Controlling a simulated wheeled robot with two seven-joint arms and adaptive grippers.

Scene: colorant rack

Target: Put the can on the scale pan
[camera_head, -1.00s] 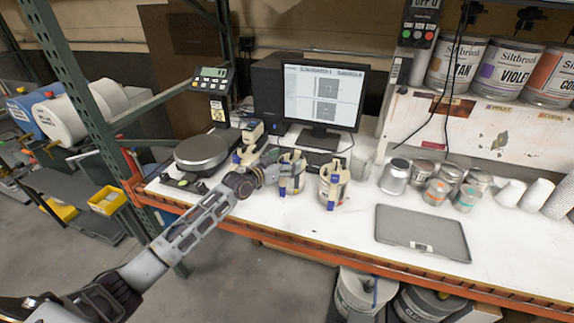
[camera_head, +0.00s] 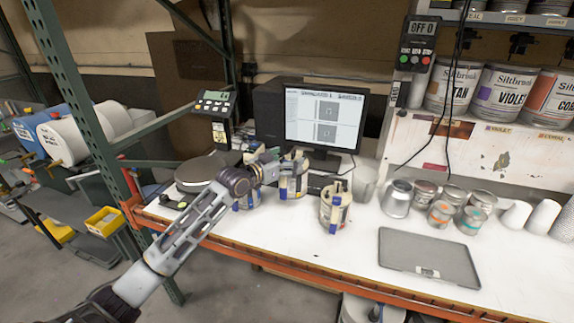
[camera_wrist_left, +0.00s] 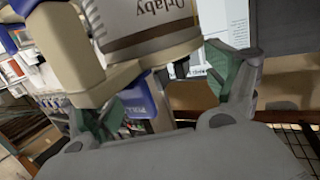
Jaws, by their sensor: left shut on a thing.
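The can (camera_head: 293,180), white with beige and blue clamp parts, is in my left gripper (camera_head: 276,167), which is shut on it. In the head view it hangs above the bench in front of the monitor. The left wrist view shows the can (camera_wrist_left: 150,22) close up with its lettering upside down, between the green finger pads; the exact contact is partly hidden. The round grey scale pan (camera_head: 201,169) is left of the gripper and looks empty, its right side close to my arm. My right gripper is out of view.
A similar can (camera_head: 335,210) stands right of the held one; another (camera_head: 247,200) is partly hidden behind my arm, beside the scale. The scale display (camera_head: 213,97) stands on a post behind the pan. A grey tray (camera_head: 428,258) and several small tins are at right.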

